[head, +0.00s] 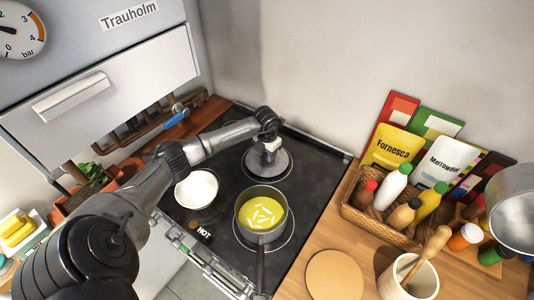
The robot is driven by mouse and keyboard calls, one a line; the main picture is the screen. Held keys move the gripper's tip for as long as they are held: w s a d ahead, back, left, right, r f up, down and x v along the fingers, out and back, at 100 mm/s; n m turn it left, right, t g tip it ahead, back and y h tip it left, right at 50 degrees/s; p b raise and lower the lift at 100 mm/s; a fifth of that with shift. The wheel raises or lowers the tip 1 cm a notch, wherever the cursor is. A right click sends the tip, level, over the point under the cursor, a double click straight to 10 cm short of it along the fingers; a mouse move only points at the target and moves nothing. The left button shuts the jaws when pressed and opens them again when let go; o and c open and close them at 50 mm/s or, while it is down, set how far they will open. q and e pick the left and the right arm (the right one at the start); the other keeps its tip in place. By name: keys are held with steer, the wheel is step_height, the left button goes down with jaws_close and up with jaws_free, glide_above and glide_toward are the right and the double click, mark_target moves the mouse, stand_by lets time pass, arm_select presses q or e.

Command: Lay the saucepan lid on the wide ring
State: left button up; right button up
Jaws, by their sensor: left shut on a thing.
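My left arm reaches in from the left over the black hob. My left gripper (269,151) points down and is shut on the grey saucepan lid (280,165), at its knob, which the fingers mostly hide. The lid is roughly level, over the rear ring (290,170), whose pale outline shows around it. I cannot tell whether the lid touches the glass or hangs just above it. The saucepan (261,236), holding yellow soup with pale pieces, stands uncovered on the front ring (292,222). My right gripper is not in view.
A white bowl (196,189) stands on the hob's left side, near a "HOT" mark. Right of the hob, the wooden counter holds a round board (334,276), a utensil crock (409,278) and a bottle basket (378,220). A grey pan (512,210) shows at the right edge.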

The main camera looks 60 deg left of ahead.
arm_select(q)
steer(key=shift+f, duration=0.25)
stand_by(0.4)
steer(key=o, duration=1.1)
steer(key=shift+r+p, duration=0.9)
steer(key=shift+r, duration=0.6)
steer(key=shift+r+p, duration=1.05)
steer(key=shift+r, duration=0.5)
